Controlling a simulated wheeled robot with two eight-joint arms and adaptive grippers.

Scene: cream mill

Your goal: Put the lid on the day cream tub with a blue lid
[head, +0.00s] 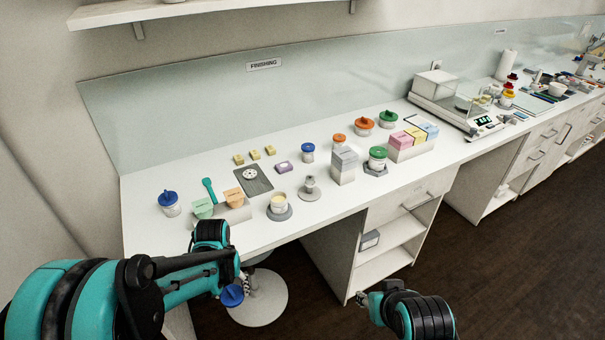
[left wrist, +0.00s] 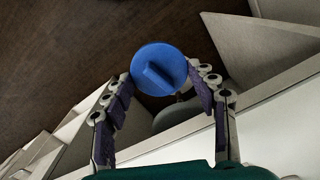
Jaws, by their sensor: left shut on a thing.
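My left gripper (head: 238,290) is shut on a blue lid (head: 232,296) and holds it out in front of the bench edge, below the top. In the left wrist view the round blue lid (left wrist: 158,72) with its raised bar sits between the fingertips (left wrist: 160,82). An open tub with pale cream (head: 279,203) stands upright on a grey round base (head: 279,214) near the front edge, above and right of the lid in the head view. My right gripper (head: 366,298) is low at the bottom, away from the bench; its finger opening is unclear.
Closed blue-lidded tubs stand at the left (head: 169,204) and farther back (head: 308,153). A round white stool (head: 262,305) is below the bench edge.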

